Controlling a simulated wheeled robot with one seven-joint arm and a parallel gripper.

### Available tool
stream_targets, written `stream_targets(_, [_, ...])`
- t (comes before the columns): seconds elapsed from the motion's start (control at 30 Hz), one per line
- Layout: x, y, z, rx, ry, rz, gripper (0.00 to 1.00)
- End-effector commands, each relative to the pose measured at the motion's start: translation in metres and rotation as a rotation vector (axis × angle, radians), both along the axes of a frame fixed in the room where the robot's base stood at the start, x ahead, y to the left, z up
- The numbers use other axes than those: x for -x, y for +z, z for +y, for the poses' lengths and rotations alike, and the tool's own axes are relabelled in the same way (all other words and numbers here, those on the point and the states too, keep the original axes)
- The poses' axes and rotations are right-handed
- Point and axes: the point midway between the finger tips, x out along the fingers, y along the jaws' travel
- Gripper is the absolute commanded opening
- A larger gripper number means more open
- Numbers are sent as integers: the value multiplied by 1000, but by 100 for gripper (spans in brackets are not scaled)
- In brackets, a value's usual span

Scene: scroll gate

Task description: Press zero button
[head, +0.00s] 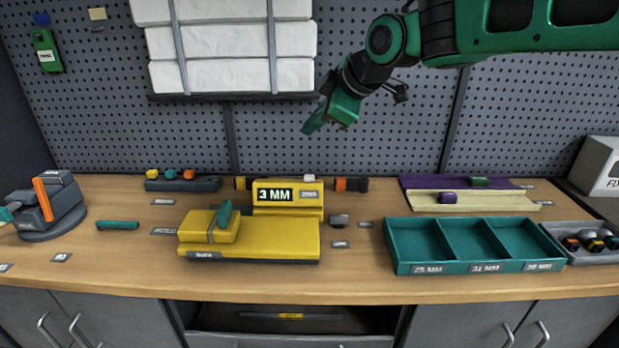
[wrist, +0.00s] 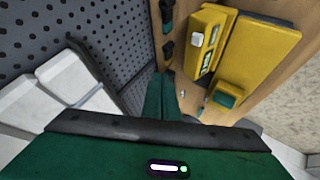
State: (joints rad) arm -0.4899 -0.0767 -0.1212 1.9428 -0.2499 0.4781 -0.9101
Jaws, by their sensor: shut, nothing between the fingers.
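A yellow gauge (head: 250,240) sits mid-bench, with a raised display box reading "3 MM" (head: 273,195) at its back. A small pale plate (head: 310,194) is on the box, right of the display; its lettering is too small to read, and I cannot tell whether it is the zero button. In the wrist view the gauge (wrist: 262,55) is on the right, with a pale patch (wrist: 197,39) on its box. A teal lever (head: 225,212) stands on the gauge's slide. My gripper (head: 308,129) is shut and empty, well above and behind the gauge, touching nothing; its fingers also show in the wrist view (wrist: 160,85).
A teal three-compartment tray (head: 400,247) and a grey tray (head: 557,233) are at the right. A clamp-like fixture (head: 55,205) is at the left. White packs (head: 230,42) hang on the pegboard (head: 390,130). The air above the gauge is clear.

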Motion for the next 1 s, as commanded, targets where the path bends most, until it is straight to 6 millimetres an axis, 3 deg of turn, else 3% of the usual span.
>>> stream_targets(0.27, [0, -6, -1, 0, -2, 1, 0])
stream_targets(0.8, [0, -70, -2, 2, -4, 3, 0])
stream_targets(1.0, [0, -84, -2, 0, -4, 3, 0])
